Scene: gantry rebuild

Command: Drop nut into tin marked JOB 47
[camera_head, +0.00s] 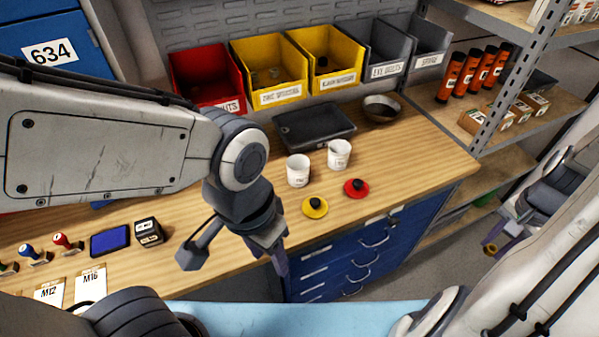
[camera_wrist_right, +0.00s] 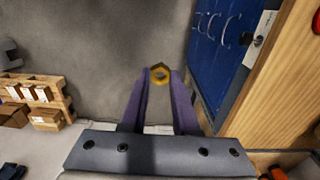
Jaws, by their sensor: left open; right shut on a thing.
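A brass-coloured hex nut (camera_wrist_right: 159,74) is held between the purple fingertips of my right gripper (camera_wrist_right: 160,82). In the head view my right gripper (camera_head: 497,248) is at the right, off the bench and over the floor. Two white tins, a left one (camera_head: 298,171) and a right one (camera_head: 339,155), stand upright on the wooden bench. Both have dark marks on the front, too small to read, so I cannot tell which is JOB 47. My left gripper (camera_head: 236,260) is open and empty above the bench's front edge, left of the tins.
A yellow lid (camera_head: 315,207) and a red lid (camera_head: 356,188) lie before the tins. A dark tray (camera_head: 314,127) and a bowl (camera_head: 381,108) are behind them. Coloured bins (camera_head: 270,82) line the back. A shelf rack (camera_head: 500,130) stands right; blue drawers (camera_head: 345,262) are under the bench.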

